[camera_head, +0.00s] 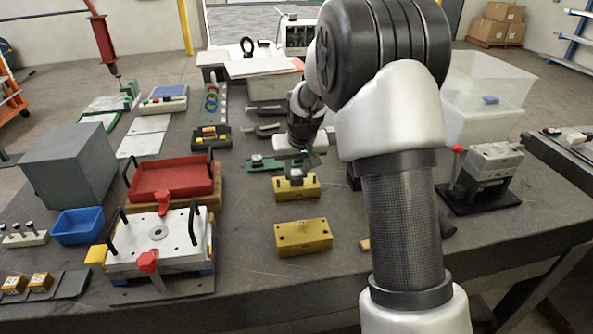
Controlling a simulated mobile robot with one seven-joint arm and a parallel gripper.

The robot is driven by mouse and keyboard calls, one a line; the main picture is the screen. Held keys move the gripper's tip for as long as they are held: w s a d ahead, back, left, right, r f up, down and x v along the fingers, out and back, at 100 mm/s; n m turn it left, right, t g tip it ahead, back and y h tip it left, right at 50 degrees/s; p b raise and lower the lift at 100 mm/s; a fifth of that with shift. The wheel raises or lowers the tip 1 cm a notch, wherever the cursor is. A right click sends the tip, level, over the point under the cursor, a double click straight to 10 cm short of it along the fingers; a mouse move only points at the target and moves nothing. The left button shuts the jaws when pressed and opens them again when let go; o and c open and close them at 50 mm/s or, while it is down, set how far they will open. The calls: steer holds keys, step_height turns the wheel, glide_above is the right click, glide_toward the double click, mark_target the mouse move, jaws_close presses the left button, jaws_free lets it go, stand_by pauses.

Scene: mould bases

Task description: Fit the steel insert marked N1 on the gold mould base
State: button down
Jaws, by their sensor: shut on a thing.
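My gripper (294,164) is over the middle of the table, its fingers pointing down and partly hidden by my own wrist. It is shut on a small grey steel insert (296,175), whose marking is too small to read. The insert is at or just above the top of the rear gold mould base (311,188); I cannot tell whether it is seated. A second gold mould base (304,237) stands nearer the front edge with its top bare. Dark marks show on the fronts of both bases, but I cannot read them.
A green fixture (262,163) lies just behind the rear base. A white plate with black handles (185,243) and a red tray (170,180) stand to the left. A grey press-like device (490,165) stands right, beyond my arm.

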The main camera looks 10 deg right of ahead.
steer(key=shift+f+b, duration=0.35)
steer(key=shift+f, duration=0.2)
steer(key=c, duration=1.3)
jaws_free()
steer(key=shift+o, duration=0.2)
